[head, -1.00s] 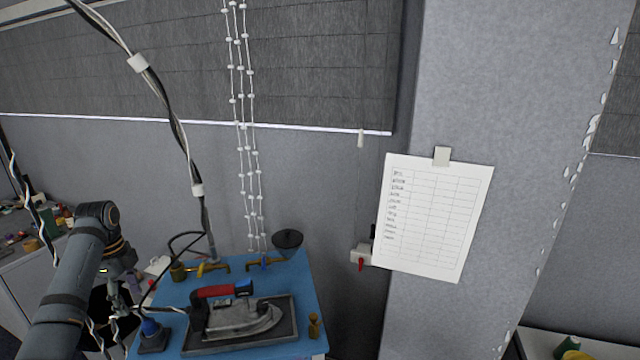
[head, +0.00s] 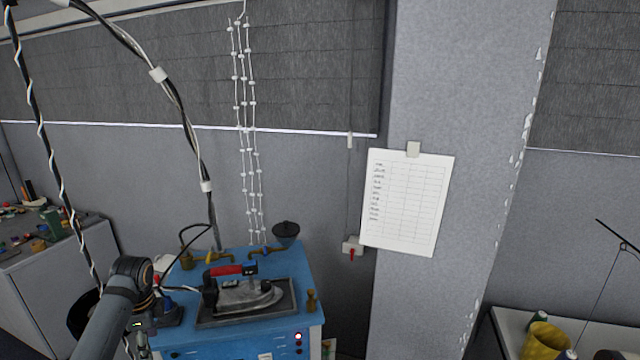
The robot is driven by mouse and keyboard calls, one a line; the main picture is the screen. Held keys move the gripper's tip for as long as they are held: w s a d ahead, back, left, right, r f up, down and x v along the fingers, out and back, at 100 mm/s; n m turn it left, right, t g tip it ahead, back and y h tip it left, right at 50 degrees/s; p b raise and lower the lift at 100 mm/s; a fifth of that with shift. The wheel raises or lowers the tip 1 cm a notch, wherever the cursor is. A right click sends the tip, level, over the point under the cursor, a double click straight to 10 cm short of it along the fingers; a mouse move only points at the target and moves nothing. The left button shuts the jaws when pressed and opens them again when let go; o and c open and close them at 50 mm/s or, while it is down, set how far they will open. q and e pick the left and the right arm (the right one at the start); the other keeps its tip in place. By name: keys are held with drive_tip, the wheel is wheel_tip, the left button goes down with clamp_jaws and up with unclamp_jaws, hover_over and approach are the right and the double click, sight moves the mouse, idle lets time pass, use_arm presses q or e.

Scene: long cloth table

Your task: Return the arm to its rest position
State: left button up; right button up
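My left arm (head: 110,318) comes in from the bottom left, with its joint (head: 133,275) beside the left edge of the blue ironing station. The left gripper is mostly hidden behind the arm and the bottom edge of the picture. Only small parts show near there, and its fingers cannot be made out. I see nothing held in it. My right arm and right gripper are not in the picture.
The blue station (head: 240,342) carries an iron (head: 240,296) on a dark plate, brass fittings and hanging cables. A cabinet (head: 50,285) with clutter stands at left. A white table (head: 500,325) with a yellow container (head: 545,342) is at lower right.

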use_arm(q)
drive_tip(key=s+d+f+n+t, duration=0.1)
drive_tip(key=s+d+f+n, duration=0.3)
drive_tip(key=s+d+f, duration=0.7)
drive_tip(key=s+d+r+n+t, duration=0.2)
drive_tip(key=s+d+r+n, duration=0.1)
drive_tip(key=s+d+n, duration=0.65)
drive_tip(key=s+a+f+b, duration=0.1)
drive_tip(key=s+f+b, duration=0.15)
drive_tip(key=f, duration=0.95)
drive_tip(key=s+a+f+m+g+b, duration=0.1)
drive_tip(key=s+f+b, duration=0.15)
drive_tip(key=f, duration=1.05)
drive_tip(key=s+a+f+b, duration=0.1)
drive_tip(key=s+f+b, duration=0.15)
drive_tip(key=f, duration=0.95)
drive_tip(key=s+f+g+b, duration=0.1)
drive_tip(key=s+f+b, duration=0.4)
drive_tip(key=s+f, duration=1.1)
wheel_tip(320, 180, down, 2)
drive_tip(key=shift+a+f+h+b, duration=0.25)
drive_tip(key=shift+a+h+b, duration=0.05)
drive_tip(key=shift+a+h, duration=0.1)
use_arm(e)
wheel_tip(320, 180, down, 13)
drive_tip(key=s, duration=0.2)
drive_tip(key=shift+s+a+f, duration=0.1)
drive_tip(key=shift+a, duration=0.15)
